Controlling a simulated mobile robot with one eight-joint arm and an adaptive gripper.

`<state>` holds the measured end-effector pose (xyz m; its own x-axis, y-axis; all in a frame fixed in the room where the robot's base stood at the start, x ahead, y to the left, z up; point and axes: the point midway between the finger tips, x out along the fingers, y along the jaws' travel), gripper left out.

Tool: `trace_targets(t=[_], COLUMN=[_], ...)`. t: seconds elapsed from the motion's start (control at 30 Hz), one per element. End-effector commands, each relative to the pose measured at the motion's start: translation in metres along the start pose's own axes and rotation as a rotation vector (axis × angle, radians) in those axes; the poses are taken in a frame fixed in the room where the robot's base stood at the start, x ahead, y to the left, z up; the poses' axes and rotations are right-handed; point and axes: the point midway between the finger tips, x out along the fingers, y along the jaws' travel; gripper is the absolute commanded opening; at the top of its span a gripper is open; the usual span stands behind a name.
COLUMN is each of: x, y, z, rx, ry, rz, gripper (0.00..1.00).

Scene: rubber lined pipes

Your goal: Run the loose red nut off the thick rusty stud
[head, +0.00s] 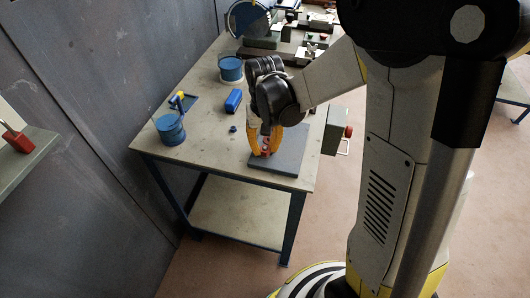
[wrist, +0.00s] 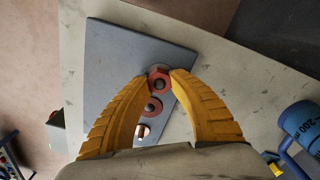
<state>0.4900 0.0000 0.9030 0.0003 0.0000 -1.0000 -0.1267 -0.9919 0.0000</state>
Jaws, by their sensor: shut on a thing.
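A grey plate (head: 288,163) lies near the front edge of the bench and also shows in the wrist view (wrist: 112,60). In the wrist view a row of round-topped studs stands on it. My gripper (wrist: 160,78) is shut on the red nut (wrist: 158,73) at the far end of the row, one yellow finger on each side. A dark stud end (wrist: 159,84) shows in that nut's middle. A second red nut (wrist: 152,102) and a paler, reddish stud (wrist: 143,131) sit nearer. In the head view my gripper (head: 265,152) points down and largely hides the studs.
A blue can (head: 170,130), a blue bucket (head: 231,69), a blue block (head: 234,101) and a small dark piece (head: 233,128) stand left of and behind the plate. A green box with a red button (head: 337,132) hangs at the right edge. Machinery fills the back.

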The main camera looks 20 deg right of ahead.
Motion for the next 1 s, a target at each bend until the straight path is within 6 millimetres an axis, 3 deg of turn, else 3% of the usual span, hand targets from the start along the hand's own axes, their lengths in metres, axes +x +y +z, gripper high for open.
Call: trace_targets(t=[0.17,0.6,0.73,1.0], x=[0.0004,-0.0005,-0.0007,-0.0008], y=[-0.0006,-0.0024,-0.0026,-0.0026], z=[0.0005,0.0017,0.0018,0.0018], rx=[-0.168,-0.960,-1.045,-1.049], ry=[0.000,-0.001,-0.001,-0.001], rz=[0.000,-0.001,-0.001,-0.001], gripper=[0.00,0.00,0.00,0.00])
